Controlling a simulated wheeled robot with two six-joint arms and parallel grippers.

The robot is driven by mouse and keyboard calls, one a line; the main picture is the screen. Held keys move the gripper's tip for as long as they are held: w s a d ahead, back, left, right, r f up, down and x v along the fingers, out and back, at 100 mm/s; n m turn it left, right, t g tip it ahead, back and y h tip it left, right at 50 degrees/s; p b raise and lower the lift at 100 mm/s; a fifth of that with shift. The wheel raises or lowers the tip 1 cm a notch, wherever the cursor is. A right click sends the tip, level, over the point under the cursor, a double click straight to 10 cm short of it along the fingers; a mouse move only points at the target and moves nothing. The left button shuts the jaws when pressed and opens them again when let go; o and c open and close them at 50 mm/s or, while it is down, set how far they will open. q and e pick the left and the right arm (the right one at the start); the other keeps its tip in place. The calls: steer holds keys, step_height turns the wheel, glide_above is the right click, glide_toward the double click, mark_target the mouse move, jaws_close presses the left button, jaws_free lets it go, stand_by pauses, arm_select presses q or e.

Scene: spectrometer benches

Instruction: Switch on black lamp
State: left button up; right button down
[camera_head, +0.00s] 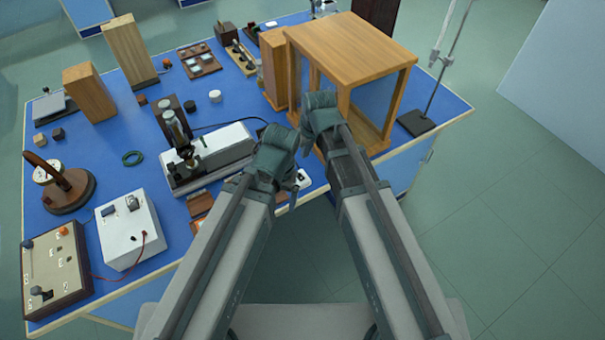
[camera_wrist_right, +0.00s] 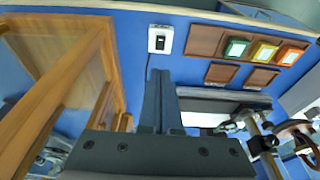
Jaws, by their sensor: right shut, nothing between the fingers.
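A white switch box with a black rocker (camera_wrist_right: 160,40) lies near the table's front edge in the wrist view, and a cable runs from it. Its white case (camera_head: 304,178) shows partly beside my arms in the head view. My right gripper (camera_wrist_right: 161,74) is shut and empty, with its fingertips just short of the switch in the picture; I cannot tell if they touch. A dark upright housing (camera_head: 170,113) may be the black lamp; I cannot tell.
A wooden frame (camera_head: 352,45) stands close to the right of my right gripper. A white-topped instrument (camera_head: 222,148) stands to the left. Colour filter plates (camera_wrist_right: 263,53) lie beside the switch. A white power box (camera_head: 127,230) and a wooden switch panel (camera_head: 55,272) are at the front left.

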mark_target(302, 179)
steer(key=shift+f, duration=0.1)
steer(key=b+x, duration=0.8)
steer(key=s+b+x, duration=0.1)
steer(key=b+x, duration=0.4)
steer(key=shift+d+f, duration=0.15)
steer(key=shift+d, duration=0.15)
steer(key=shift+s+f+b, duration=0.1)
steer(key=shift+f+b, duration=0.25)
steer(key=shift+b, duration=0.05)
steer(key=shift+s+d+f+b, duration=0.15)
steer(key=shift+f+b, duration=0.3)
steer(key=shift+r, duration=0.2)
